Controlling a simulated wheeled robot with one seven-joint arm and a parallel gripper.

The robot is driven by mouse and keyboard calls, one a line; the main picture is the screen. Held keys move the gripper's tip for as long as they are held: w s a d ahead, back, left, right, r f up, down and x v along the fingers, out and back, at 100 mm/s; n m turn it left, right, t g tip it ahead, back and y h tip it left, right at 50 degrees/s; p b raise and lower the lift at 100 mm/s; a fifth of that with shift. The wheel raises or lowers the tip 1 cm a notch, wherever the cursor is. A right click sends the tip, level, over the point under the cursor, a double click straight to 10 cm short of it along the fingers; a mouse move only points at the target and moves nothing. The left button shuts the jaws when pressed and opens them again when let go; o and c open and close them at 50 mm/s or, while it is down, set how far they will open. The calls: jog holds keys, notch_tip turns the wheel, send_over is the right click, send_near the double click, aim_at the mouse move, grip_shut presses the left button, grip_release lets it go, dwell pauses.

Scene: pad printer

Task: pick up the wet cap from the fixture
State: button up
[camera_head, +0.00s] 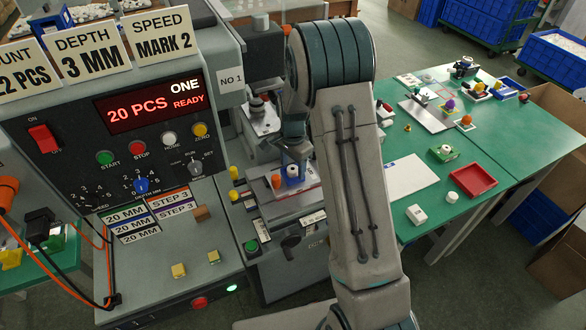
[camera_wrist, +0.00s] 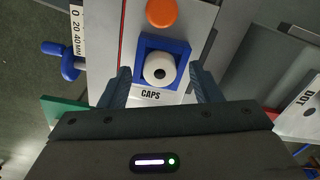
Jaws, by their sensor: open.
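A white round cap (camera_wrist: 159,69) with a small dark mark on its top sits in a square blue fixture (camera_wrist: 144,45) on a light plate labelled CAPS. In the head view the cap (camera_head: 293,170) shows small in the fixture (camera_head: 293,182), below my gripper (camera_head: 293,155). My gripper is open. In the wrist view its two dark fingers (camera_wrist: 163,82) stand apart to the left and right of the fixture's near part, with the cap between and slightly ahead of them. I see no finger touching the cap.
An orange round piece (camera_wrist: 162,13) lies on the plate just beyond the fixture. A blue-handled knob (camera_wrist: 68,62) stands at the left. The grey control cabinet (camera_head: 231,140) is close left of the fixture. A green table (camera_head: 445,230) with a red tray (camera_head: 472,181) is at right.

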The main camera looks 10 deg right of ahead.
jog(key=shift+f, duration=0.2)
jog(key=shift+s, duration=0.1)
jog(key=c, duration=1.1)
jog(key=shift+o, duration=0.2)
jog(key=shift+r, duration=0.1)
